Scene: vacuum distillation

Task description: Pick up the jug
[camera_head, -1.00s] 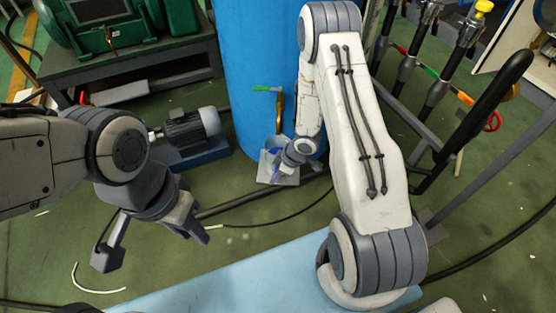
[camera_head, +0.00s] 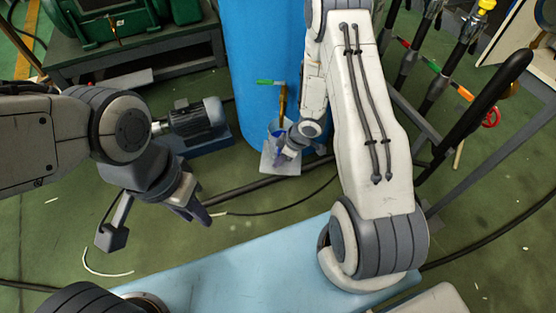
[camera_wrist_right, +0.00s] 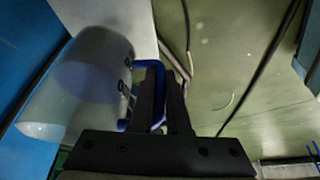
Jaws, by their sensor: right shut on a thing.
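The jug (camera_wrist_right: 80,85) is a translucent whitish vessel with a blue handle (camera_wrist_right: 158,68), large at the left of the right wrist view. In the head view the jug (camera_head: 274,130) is small, in front of the blue tank and below a tap, partly hidden by my right wrist. My right gripper (camera_wrist_right: 163,95) is shut on the jug's handle, with the dark fingers on either side of it. In the head view this gripper (camera_head: 284,156) is mostly hidden. My left gripper (camera_head: 200,213) hangs empty over the floor at the left; its finger gap is unclear.
A blue tank (camera_head: 262,55) stands behind the jug, with a green-handled brass tap (camera_head: 283,98) above it. A pale plate (camera_head: 268,166) lies beneath the jug. A motor (camera_head: 190,122) is to the left. Pipes with valves (camera_head: 435,75) and a black rail stand at the right.

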